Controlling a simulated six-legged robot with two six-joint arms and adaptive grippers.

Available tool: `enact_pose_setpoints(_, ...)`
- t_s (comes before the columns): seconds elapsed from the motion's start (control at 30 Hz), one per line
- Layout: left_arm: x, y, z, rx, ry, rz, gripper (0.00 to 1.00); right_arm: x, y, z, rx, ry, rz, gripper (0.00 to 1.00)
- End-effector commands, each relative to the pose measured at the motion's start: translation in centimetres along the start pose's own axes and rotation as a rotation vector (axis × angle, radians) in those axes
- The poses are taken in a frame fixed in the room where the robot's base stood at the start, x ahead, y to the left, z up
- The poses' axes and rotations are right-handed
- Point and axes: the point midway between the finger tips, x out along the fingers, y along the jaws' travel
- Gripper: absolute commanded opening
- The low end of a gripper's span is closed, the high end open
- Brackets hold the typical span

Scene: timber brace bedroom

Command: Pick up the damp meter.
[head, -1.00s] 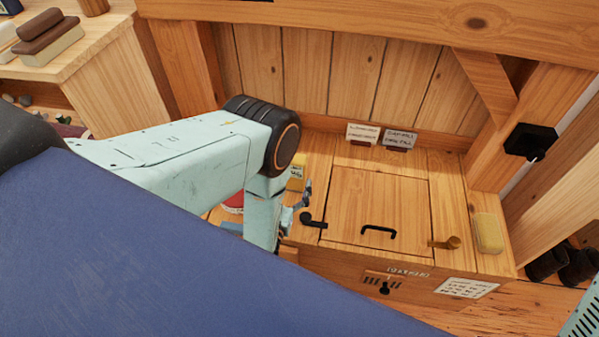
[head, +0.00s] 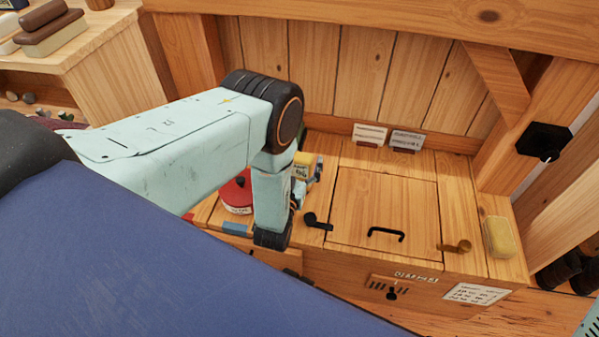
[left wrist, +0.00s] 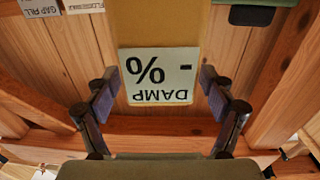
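The damp meter is a yellow block with a pale label reading "DAMP %", upside down in the left wrist view (left wrist: 158,77). In the head view the damp meter (head: 304,159) stands on the wooden bench top, partly hidden by my left gripper (head: 308,182). In the left wrist view my left gripper (left wrist: 160,85) is open, with one finger on each side of the meter's label. Gaps show between both fingers and the meter. My right gripper is not in view.
A red tin (head: 237,195) and a blue block (head: 235,228) sit left of my left wrist. A hatch with a black handle (head: 386,232), a brass-coloured hook (head: 455,246) and a yellow sponge (head: 499,237) are to the right. Two small label cards (head: 369,134) stand along the back wall.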

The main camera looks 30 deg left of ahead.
Motion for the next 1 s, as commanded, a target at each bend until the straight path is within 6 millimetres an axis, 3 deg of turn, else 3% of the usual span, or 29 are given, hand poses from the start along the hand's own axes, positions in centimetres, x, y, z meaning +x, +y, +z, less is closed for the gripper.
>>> enact_pose_setpoints(0.57, -0.1, 0.0, 0.0, 0.0, 0.0, 0.0, 0.3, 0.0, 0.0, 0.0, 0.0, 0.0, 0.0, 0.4)
enact_pose_setpoints(0.83, 0.0, 0.0, -0.3, 0.0, 0.001, 0.0, 0.3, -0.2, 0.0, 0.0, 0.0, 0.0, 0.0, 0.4)
enact_pose_setpoints(1.0, 0.1, 0.0, -2.6, -0.001, 0.003, 0.0, 0.3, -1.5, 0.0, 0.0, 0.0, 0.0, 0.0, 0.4)
